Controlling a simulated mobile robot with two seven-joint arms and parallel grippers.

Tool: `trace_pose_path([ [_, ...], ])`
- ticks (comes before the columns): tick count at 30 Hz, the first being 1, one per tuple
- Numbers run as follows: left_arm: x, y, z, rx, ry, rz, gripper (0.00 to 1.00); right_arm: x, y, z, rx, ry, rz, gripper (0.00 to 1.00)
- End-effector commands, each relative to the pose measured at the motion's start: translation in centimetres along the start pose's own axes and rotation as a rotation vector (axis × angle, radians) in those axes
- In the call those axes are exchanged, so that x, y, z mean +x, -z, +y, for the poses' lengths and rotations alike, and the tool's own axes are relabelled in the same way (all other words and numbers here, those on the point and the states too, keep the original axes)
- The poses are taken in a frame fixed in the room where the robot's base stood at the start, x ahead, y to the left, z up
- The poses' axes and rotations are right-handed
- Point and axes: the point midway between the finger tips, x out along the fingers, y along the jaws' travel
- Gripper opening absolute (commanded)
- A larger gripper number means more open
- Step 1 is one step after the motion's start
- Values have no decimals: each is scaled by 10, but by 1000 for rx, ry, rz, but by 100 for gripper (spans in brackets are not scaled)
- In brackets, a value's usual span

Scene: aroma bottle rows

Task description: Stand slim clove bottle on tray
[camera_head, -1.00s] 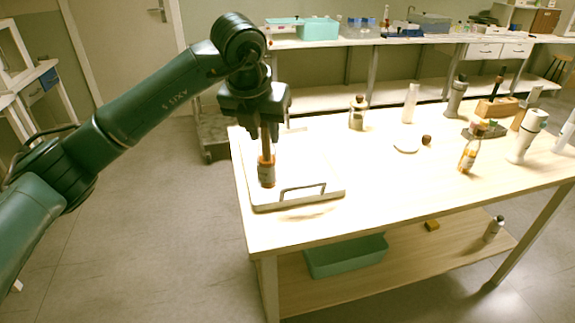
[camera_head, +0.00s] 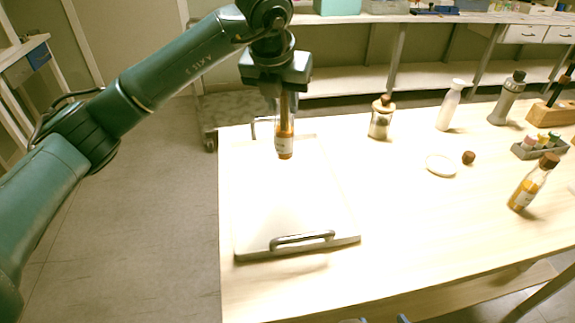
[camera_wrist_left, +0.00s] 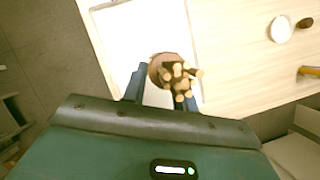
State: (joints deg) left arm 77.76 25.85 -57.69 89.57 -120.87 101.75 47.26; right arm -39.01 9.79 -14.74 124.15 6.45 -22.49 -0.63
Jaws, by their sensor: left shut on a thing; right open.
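My left gripper (camera_head: 284,100) is shut on a slim amber bottle (camera_head: 285,146) with a pale label, held upright. In the left wrist view the bottle's brown top (camera_wrist_left: 170,70) shows a cluster of light-tipped stubs between the fingers. The bottle is over the far part of the white tray (camera_head: 290,210); I cannot tell whether its base touches the tray. The tray lies at the table's left end, its near handle clear. The blue fingertips of my right gripper (camera_head: 378,320) just show at the bottom edge, apart and empty.
A stoppered glass jar (camera_head: 380,120), a white bottle (camera_head: 450,106) and a grey bottle (camera_head: 507,98) stand behind. The table's middle front is clear.

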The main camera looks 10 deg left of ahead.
Motion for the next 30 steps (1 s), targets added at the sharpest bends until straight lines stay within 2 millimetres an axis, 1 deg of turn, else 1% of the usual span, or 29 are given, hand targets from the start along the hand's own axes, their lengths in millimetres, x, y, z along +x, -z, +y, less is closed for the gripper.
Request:
trace_pose_path([
  [3, 22, 10, 0, 1, -1, 6, 0, -1, 1, 0, -3, -1, -1, 63],
  [6, 38, 17, 0, 0, -1, 4, 0, -1, 2, 0, -5, -1, -2, 63],
  [9, 48, 21, 0, 0, 1, 2, 0, -1, 2, 0, -7, -2, -3, 63],
  [14, 59, 25, 0, 0, -1, 2, 0, -2, 2, 0, -8, -2, -3, 63],
  [19, 82, 35, 0, 0, 0, 3, 0, -2, 4, 0, -12, -4, -4, 63],
  [21, 86, 36, 0, 0, 0, 2, 0, -2, 4, 0, -13, -4, -4, 63],
  [30, 90, 37, 0, 0, 0, 0, 0, 0, 0, 0, -10, -3, -4, 63],
])
